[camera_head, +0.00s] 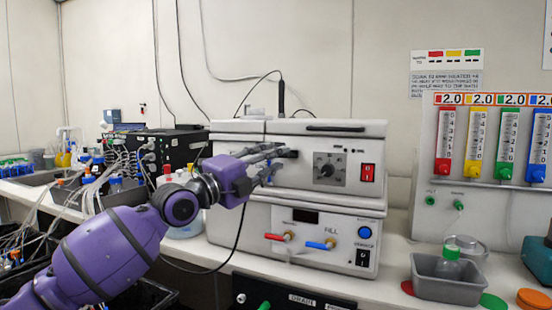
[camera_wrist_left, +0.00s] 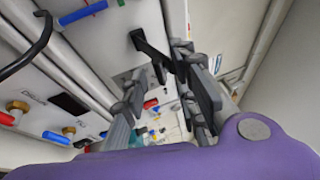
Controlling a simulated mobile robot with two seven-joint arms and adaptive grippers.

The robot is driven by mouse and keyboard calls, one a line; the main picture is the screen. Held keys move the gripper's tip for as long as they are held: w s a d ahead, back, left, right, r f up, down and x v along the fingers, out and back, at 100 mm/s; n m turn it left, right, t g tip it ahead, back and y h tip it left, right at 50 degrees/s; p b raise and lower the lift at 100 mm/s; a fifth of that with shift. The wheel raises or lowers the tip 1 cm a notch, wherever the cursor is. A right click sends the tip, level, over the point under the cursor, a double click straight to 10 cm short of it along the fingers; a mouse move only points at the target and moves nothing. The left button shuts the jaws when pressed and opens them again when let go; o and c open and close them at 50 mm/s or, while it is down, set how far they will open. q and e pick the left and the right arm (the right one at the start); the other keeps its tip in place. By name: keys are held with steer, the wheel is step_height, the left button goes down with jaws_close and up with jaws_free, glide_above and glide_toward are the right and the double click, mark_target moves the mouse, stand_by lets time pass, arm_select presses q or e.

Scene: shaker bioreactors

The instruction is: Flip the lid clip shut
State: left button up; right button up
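The upper white shaker box (camera_head: 310,172) has a lid (camera_head: 350,129) on top, which looks lowered. A small black lid clip (camera_head: 291,153) is on the box's front face. It shows as a black bar sticking out in the left wrist view (camera_wrist_left: 148,44). My left gripper (camera_head: 278,161) is in front of the box, with its fingertips close to the clip. In the left wrist view its two fingers (camera_wrist_left: 170,68) stand apart with a gap between them. I cannot tell whether a finger touches the clip. My right gripper is not in view.
A lower white unit (camera_head: 300,240) with red and blue taps supports the box. A grey bin (camera_head: 447,281) stands at the right, below coloured gauges (camera_head: 490,143). Black equipment (camera_head: 165,150) and tubing crowd the left. A loose black cable hangs below my gripper.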

arm_select(q)
steer(key=shift+x, duration=0.85)
jaws_close()
steer(key=shift+f, duration=0.1)
